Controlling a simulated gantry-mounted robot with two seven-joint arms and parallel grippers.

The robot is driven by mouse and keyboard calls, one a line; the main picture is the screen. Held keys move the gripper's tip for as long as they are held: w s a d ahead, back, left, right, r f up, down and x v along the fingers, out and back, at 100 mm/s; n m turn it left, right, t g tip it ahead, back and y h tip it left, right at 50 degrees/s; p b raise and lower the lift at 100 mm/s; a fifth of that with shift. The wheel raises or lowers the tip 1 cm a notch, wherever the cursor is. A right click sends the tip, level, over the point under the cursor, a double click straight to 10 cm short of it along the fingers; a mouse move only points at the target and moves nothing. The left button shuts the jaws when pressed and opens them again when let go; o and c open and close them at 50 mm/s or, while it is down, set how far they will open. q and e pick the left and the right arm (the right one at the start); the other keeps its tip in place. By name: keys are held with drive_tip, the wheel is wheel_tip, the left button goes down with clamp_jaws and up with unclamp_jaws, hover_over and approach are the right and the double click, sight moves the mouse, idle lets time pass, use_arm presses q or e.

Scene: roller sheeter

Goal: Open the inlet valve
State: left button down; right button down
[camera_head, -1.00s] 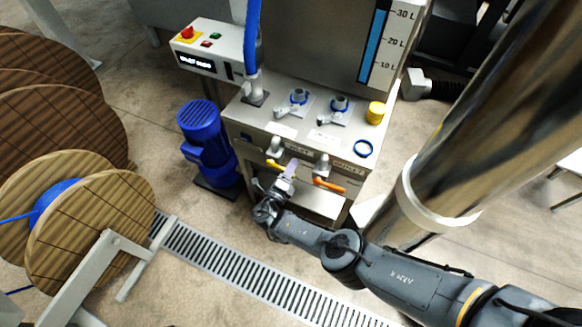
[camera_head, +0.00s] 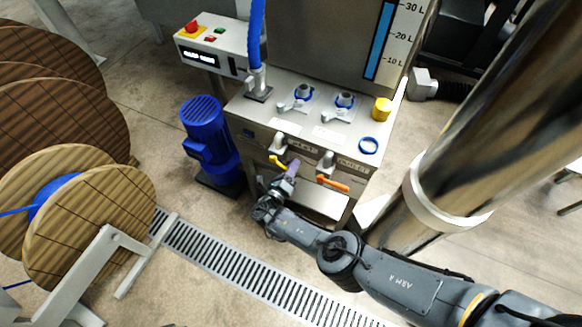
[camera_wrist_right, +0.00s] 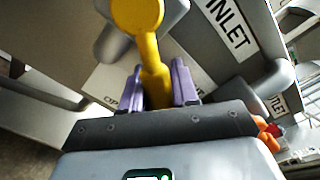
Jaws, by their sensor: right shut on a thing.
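The inlet valve's yellow handle (camera_head: 277,163) is on the front of the grey metal machine, left of the orange outlet handle (camera_head: 332,183). In the right wrist view the yellow handle (camera_wrist_right: 151,60) runs down between the purple fingers of my right gripper (camera_wrist_right: 170,85), beside the INLET label (camera_wrist_right: 225,25). My right gripper (camera_head: 289,172) is shut on this handle. The orange handle also shows at the right edge of the wrist view (camera_wrist_right: 268,133). My left gripper is not in view.
A blue motor (camera_head: 208,140) stands to the left. Wooden cable reels (camera_head: 90,215) stand at far left. A floor grate (camera_head: 240,270) lies in front.

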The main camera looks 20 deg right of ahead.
drive_tip(key=c, duration=0.9)
unclamp_jaws()
drive_tip(key=shift+c, duration=0.2)
drive_tip(key=p+v, duration=0.3)
drive_tip(key=v, duration=0.8)
drive_tip(key=shift+w, duration=0.1)
